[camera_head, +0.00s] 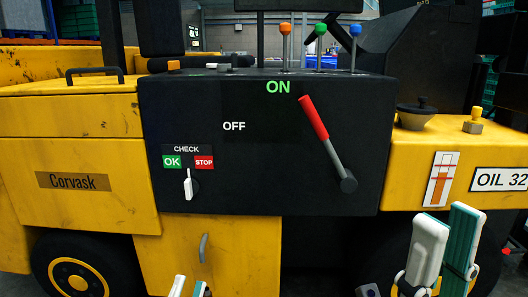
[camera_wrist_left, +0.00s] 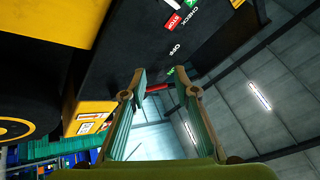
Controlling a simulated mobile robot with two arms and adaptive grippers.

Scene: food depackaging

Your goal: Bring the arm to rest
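My left gripper (camera_head: 188,286) shows only its fingertips at the bottom edge of the head view, in front of the yellow lower panel. In the left wrist view its two teal-padded fingers (camera_wrist_left: 160,78) stand apart with nothing held between them. My right gripper (camera_head: 448,228) is at the lower right of the head view, fingers pointing up, with a narrow gap between them and nothing visible in it. The red-handled lever (camera_head: 315,118) on the black panel leans up and left toward the ON label. Neither gripper touches it.
The black control panel (camera_head: 260,180) carries a white selector knob (camera_head: 189,186) below the OK and STOP labels. Orange, green and blue levers (camera_head: 320,31) stand on top. A yellow body with a gauge (camera_head: 440,180) lies behind my right gripper. Wheels are below.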

